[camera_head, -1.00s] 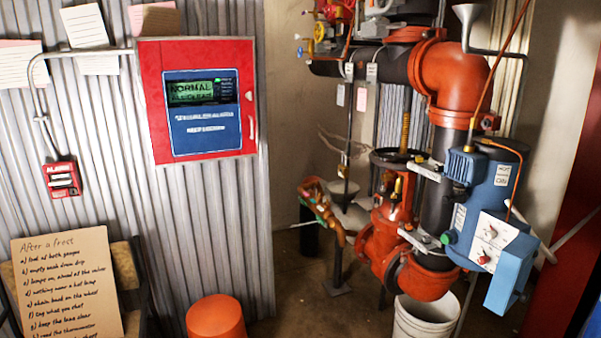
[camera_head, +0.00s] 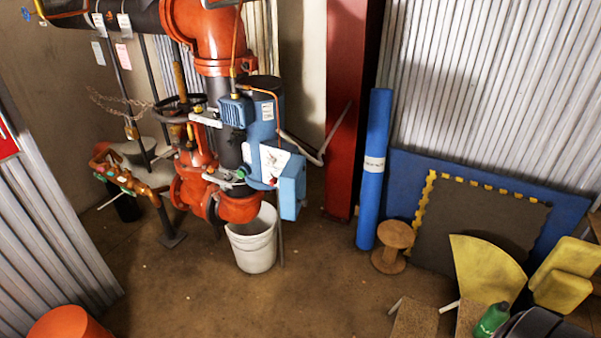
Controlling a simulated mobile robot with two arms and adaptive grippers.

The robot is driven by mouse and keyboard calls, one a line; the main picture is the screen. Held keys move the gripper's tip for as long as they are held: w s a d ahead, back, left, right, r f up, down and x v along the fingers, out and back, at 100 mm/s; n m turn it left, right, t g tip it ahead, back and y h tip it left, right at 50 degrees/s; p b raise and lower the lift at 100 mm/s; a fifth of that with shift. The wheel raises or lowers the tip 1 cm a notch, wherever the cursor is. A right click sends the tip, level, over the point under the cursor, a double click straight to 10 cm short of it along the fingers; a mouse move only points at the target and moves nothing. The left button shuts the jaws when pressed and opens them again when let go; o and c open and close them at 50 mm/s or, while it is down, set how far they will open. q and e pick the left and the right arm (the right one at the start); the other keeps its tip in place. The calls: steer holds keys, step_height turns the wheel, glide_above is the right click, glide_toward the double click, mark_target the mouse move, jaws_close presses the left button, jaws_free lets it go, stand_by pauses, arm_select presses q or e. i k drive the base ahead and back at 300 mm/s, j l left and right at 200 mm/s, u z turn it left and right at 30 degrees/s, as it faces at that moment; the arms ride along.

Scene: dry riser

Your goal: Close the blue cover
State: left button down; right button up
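A blue unit (camera_head: 262,140) is mounted beside the dark vertical pipe of the red pipework, left of centre in the head view. It has a white panel (camera_head: 272,162) on its front. A blue cover (camera_head: 292,190) sticks out at the lower right of this panel and leaves much of the panel bare, so it looks open. Its hinge is too small to make out. Neither of my grippers is in view.
A white bucket (camera_head: 252,241) stands below the pipework. A red column (camera_head: 353,110), a blue roll (camera_head: 374,165) and a wooden spool (camera_head: 393,246) stand to the right. Yellow pieces and a green bottle (camera_head: 491,320) are at lower right. The middle floor is clear.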

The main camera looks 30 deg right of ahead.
mark_target(292, 177)
steer(key=k+j+z, duration=0.1)
steer(key=z, duration=0.9)
